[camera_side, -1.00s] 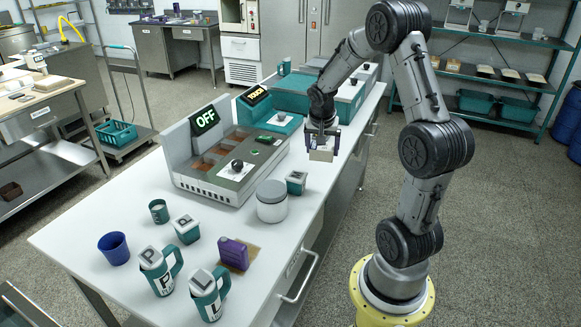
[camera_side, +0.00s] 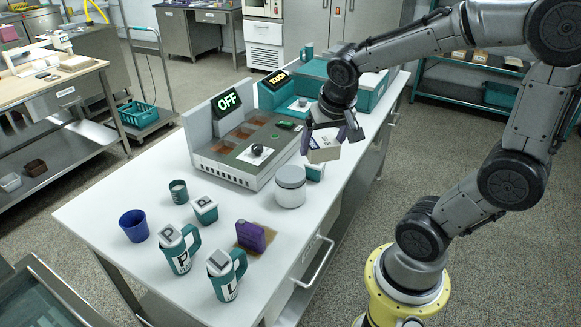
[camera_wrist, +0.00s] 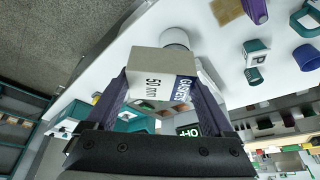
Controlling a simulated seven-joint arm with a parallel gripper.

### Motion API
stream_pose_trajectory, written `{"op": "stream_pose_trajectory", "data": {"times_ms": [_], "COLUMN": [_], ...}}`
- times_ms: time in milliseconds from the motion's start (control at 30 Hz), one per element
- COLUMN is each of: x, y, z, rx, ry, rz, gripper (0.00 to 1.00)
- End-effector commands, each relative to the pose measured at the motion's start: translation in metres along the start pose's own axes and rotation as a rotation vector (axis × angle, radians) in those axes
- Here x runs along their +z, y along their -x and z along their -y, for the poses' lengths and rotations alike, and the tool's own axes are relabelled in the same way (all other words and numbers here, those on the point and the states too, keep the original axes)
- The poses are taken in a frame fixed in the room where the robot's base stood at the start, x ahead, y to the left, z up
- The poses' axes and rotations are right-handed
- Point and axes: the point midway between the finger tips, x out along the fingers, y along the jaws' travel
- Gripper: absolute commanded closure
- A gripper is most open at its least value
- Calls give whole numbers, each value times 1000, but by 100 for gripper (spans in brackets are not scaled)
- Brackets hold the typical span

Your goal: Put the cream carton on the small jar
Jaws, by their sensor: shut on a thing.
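The cream carton (camera_side: 323,152), a beige box with a white and dark blue label, is held between the purple fingers of my gripper (camera_side: 329,139), above the table. In the wrist view the carton (camera_wrist: 160,75) fills the space between the fingertips of my gripper (camera_wrist: 161,95), and "50 mm" reads on one face. A small round whitish jar with a grey lid (camera_side: 290,177) stands upright on the table, lower and to the left of the carton. The jar (camera_wrist: 176,36) shows partly behind the carton in the wrist view. Carton and jar look apart.
A teal-lidded small box (camera_side: 315,172) stands close behind the jar. The mill with the OFF display (camera_side: 228,101) is to its left.

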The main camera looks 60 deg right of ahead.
Motion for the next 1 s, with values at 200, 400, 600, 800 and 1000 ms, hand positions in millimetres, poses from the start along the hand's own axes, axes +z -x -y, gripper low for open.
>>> {"op": "stream_pose_trajectory", "data": {"times_ms": [200,400,600,800,1000], "x": [-34,-53,-62,-65,-56], "y": [-40,-80,-107,-122,-148], "z": [17,29,37,40,41], "rx": [4,4,1,2,2], "ry": [-1,0,-3,-2,0], "rz": [5,6,1,2,1], "gripper": [69,69,69,69,69]}}
